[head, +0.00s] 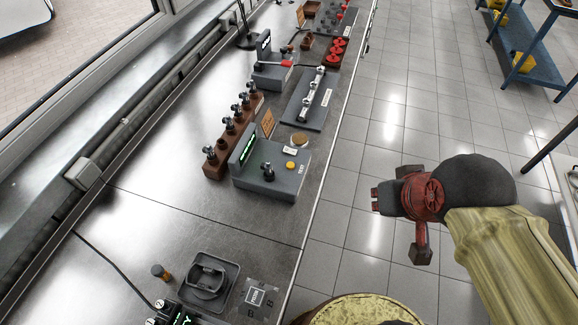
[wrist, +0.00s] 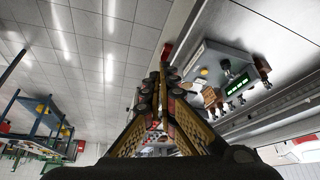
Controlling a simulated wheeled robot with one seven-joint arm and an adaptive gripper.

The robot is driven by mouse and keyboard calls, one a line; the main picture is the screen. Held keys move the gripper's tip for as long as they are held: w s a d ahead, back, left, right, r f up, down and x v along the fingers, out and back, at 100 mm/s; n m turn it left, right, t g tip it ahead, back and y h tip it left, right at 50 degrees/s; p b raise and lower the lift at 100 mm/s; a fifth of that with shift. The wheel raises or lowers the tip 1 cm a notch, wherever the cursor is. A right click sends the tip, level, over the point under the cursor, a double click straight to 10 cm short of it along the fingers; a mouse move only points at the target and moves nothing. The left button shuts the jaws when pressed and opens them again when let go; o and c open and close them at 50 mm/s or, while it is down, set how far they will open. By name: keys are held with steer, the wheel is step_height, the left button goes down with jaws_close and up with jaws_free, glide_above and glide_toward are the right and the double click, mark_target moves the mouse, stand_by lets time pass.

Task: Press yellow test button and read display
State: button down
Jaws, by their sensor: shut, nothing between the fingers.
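The yellow test button (head: 291,166) sits on top of a grey tester box (head: 262,187) on the metal bench, beside the word TEST. The tester's dark display (head: 249,147) shows green characters too small to read. A dark part stands upright on the box. The wrist view also shows the tester (wrist: 212,58), its yellow button (wrist: 204,71) and its lit green display (wrist: 236,87). My gripper (head: 376,200) is right of the bench, over the floor and apart from the button. In the wrist view its fingers (wrist: 163,62) are shut with nothing between them.
A brown rack (head: 224,139) with several dark parts stands left of the tester. A grey tray (head: 307,99) with a metal shaft and red parts (head: 337,49) lie farther back. A black fixture (head: 209,276) is at the front. The bench (head: 165,190) is bare left of the tester.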

steer(key=w+d+r+n+t+h+p, duration=0.2)
steer(key=w+n+p, duration=0.55)
steer(key=w, duration=1.65)
steer(key=n+g+y+p, duration=0.2)
steer(key=n+y+p, duration=0.4)
steer(key=n+y, duration=0.45)
glide_above(289, 167)
step_height(289, 167, down, 14)
steer(key=n+h, duration=0.1)
steer(key=shift+r+b, duration=0.2)
steer(key=shift+b, duration=0.1)
steer(key=shift+w+f, duration=0.1)
step_height(289, 167, down, 7)
steer(key=b, duration=0.7)
steer(key=shift+b, duration=0.4)
steer(key=shift+f+b, duration=0.5)
steer(key=shift+f, duration=0.3)
